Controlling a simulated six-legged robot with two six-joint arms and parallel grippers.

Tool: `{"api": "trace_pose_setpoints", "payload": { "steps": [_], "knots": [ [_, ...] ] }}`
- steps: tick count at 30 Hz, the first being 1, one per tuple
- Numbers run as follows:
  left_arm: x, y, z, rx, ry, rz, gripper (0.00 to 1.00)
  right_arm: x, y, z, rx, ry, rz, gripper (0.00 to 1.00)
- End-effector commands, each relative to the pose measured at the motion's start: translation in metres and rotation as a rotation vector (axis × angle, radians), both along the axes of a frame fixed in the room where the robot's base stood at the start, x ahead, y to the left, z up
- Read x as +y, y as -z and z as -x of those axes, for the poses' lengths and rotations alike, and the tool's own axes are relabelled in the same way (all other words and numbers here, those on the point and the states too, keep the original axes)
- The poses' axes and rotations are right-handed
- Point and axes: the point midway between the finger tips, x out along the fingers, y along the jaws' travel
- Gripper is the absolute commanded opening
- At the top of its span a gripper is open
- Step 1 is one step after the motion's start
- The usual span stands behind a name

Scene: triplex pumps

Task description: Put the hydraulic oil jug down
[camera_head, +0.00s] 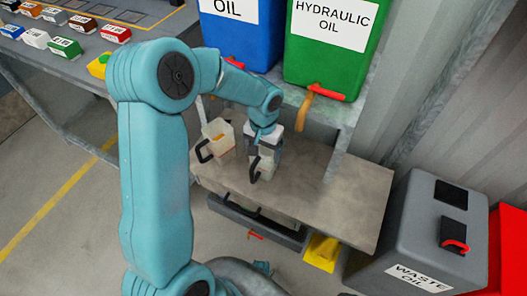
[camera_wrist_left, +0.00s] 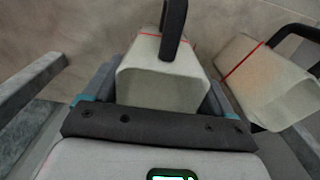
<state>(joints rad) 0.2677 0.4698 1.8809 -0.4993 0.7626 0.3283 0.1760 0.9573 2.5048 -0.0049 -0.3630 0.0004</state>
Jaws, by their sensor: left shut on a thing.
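My left gripper (camera_head: 264,148) points down over the workbench (camera_head: 335,190) and is shut on a pale jug (camera_head: 263,168) with a black handle. I take this to be the hydraulic oil jug, though no label on it is legible. The jug looks upright, with its base at or very near the bench top; I cannot tell whether it touches. In the left wrist view the held jug (camera_wrist_left: 160,78) sits between the fingers, with a red line around it. A second pale jug (camera_head: 218,139), with amber contents, stands just left of it. My right gripper is not in view.
A blue oil tank (camera_head: 243,35) and a green hydraulic oil tank (camera_head: 330,50) with a red tap (camera_head: 326,92) stand behind the bench. A grey waste oil bin (camera_head: 425,225) stands to the right. The bench's right half is clear.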

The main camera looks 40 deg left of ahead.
Motion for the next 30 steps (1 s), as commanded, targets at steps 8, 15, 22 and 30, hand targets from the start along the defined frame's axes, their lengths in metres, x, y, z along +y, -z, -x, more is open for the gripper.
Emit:
{"api": "trace_pose_setpoints", "payload": {
  "steps": [8,15,22,30],
  "knots": [
    [0.000,0.007,0.000,-0.002,0.000,0.001,0.33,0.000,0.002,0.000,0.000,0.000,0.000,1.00],
    [0.000,0.010,0.000,-0.002,0.000,0.001,1.00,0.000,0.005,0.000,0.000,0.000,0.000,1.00],
    [0.000,0.007,0.000,-0.002,0.000,0.001,1.00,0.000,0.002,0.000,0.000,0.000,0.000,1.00],
    [0.000,-0.041,-0.001,-0.008,0.000,-0.002,1.00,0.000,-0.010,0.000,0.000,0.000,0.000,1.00]
  ]
}}
